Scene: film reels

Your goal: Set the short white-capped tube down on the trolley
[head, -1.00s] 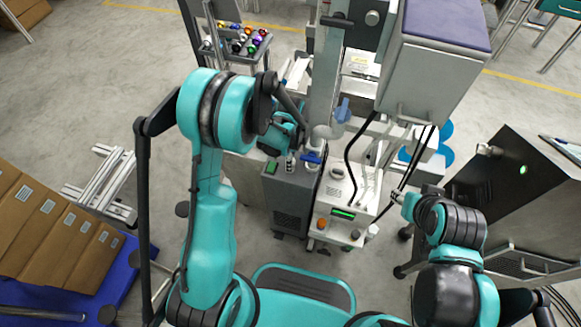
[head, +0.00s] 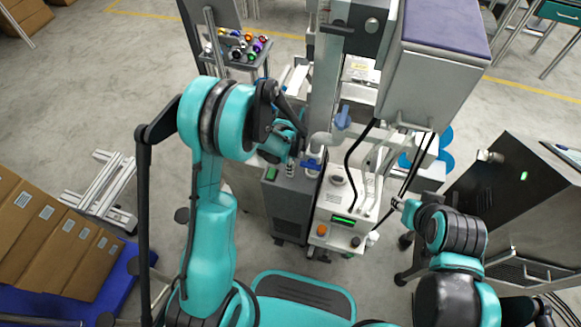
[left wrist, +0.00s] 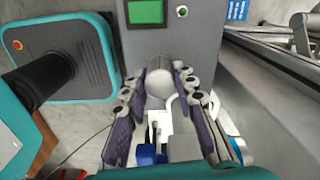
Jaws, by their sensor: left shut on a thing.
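My left gripper (head: 293,152) is beside the pipework of the machine in the head view, mostly hidden by its own arm. In the left wrist view its two padded fingers (left wrist: 162,98) close around a short pale cylinder (left wrist: 159,72), which I take for the short white-capped tube; its cap is not clear. What looks like the trolley is a dark stand (head: 246,66) at the back left, bearing several bright-coloured round pieces (head: 236,46). The left gripper is apart from it, nearer to me. The right arm reaches in at the right; its gripper (head: 401,206) is too small to read.
A dark grey unit with a green screen (head: 271,174) and a white unit (head: 325,232) stand in front of me. A large grey box (head: 430,75) overhangs at right. Cartons (head: 50,235) lie on a blue pallet at left. Bare floor (head: 110,100) shows at back left.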

